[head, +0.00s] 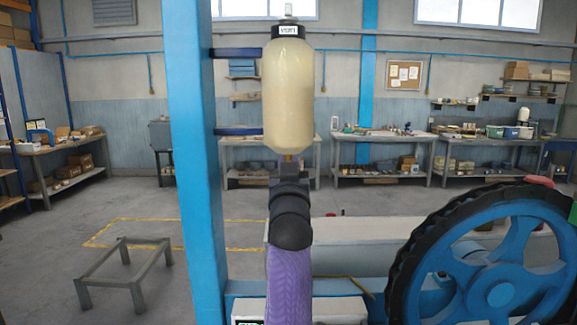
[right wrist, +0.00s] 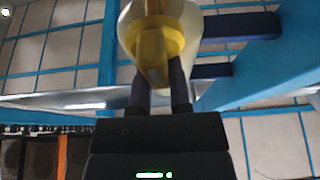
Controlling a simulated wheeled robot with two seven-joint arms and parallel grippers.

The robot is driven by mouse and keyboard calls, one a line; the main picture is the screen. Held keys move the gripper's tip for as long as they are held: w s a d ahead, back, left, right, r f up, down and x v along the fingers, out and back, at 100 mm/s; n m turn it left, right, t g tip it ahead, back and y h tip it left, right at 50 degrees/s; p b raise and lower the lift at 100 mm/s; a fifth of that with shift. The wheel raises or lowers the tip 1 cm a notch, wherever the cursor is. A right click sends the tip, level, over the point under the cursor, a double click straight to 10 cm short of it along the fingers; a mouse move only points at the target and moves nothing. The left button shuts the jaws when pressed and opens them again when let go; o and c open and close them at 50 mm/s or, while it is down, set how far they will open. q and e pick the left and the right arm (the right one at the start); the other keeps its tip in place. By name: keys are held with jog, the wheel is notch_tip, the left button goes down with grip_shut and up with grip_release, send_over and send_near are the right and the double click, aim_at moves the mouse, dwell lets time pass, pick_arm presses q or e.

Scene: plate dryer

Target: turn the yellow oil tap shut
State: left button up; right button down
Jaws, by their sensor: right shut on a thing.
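A cream oil bottle (head: 289,95) with a black cap hangs upright on the blue post's brackets. The yellow oil tap is at its lower end; in the head view only a small brassy bit (head: 288,158) shows above my gripper. In the right wrist view the yellow tap (right wrist: 153,47) is seen from below, under the cream bottle (right wrist: 188,22). My right gripper (head: 288,174) is directly below the bottle, pointing up. In the right wrist view its two dark fingers (right wrist: 162,92) are shut on the tap's lower part. The grip hides how the handle is turned. My left gripper is out of view.
The blue post (head: 195,160) stands close left of the bottle, with two dark brackets (head: 238,131) reaching to it. A blue wheel with a black rim (head: 400,260) is at lower right. A low grey frame (head: 125,265) stands on the floor at left. Workbenches line the far wall.

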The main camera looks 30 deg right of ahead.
jog(key=shift+f, duration=0.2)
jog(key=n+y+p, duration=0.1)
jog(key=n+p, duration=0.1)
jog(key=shift+w+r+n, duration=0.1)
jog(key=shift+w+n, duration=0.05)
jog(key=shift+n, duration=0.15)
jog(key=shift+w+a+f+n+g+y+p, duration=0.1)
jog(key=shift+a+f+n+g+y+p, duration=0.2)
jog(key=shift+n+y+p, duration=1.9)
jog(key=shift+w+a+f+n+g+y+p, duration=0.15)
jog(key=shift+a+f+n+g+y+p, duration=0.2)
jog(key=shift+n+p, duration=3.6)
jog(key=shift+w+a+f+n+g+y+p, duration=0.15)
jog(key=shift+f+n+y+p, duration=0.25)
jog(key=shift+n+y+p, duration=1.8)
jog(key=n+h, duration=0.1)
jog(key=n, duration=0.2)
jog(key=shift+h, duration=0.35)
